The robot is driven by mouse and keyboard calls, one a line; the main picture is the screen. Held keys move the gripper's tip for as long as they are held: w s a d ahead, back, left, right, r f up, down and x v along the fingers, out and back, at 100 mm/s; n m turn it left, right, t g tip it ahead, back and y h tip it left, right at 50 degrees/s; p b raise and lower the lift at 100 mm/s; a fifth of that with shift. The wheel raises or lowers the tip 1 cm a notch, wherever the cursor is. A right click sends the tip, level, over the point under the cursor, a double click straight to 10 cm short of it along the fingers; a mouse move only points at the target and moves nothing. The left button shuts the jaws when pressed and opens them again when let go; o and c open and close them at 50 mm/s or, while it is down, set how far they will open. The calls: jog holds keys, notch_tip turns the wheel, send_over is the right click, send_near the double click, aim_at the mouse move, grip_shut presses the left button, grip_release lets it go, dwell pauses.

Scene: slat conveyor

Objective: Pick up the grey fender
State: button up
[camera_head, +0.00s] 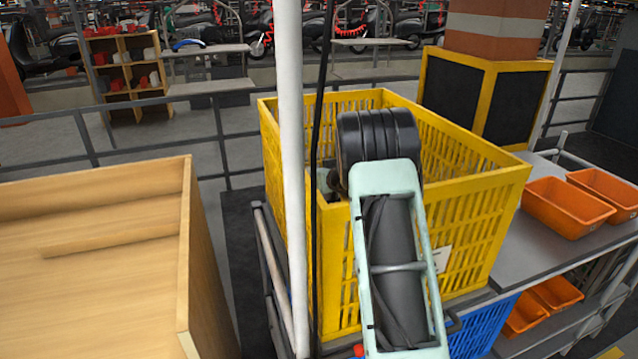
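I see no grey fender in this view. My arm reaches into a tall yellow slatted crate (488,205), and its dark elbow hangs over the crate's open top. My gripper is hidden behind the arm and the crate walls, so I cannot see its fingers or anything in them. The crate's inside is mostly hidden by my arm and its near walls.
A wooden bin (95,255) with high sides stands at the left. Orange trays (568,208) sit on a grey bench at the right, with a blue crate (484,328) below. Railings and a wooden shelf (127,75) stand behind.

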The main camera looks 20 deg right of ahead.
jog(key=shift+c, duration=0.5)
jog(key=c, duration=1.3)
jog(key=shift+r, duration=0.1)
jog(key=shift+c, duration=0.7)
jog(key=shift+r, duration=0.1)
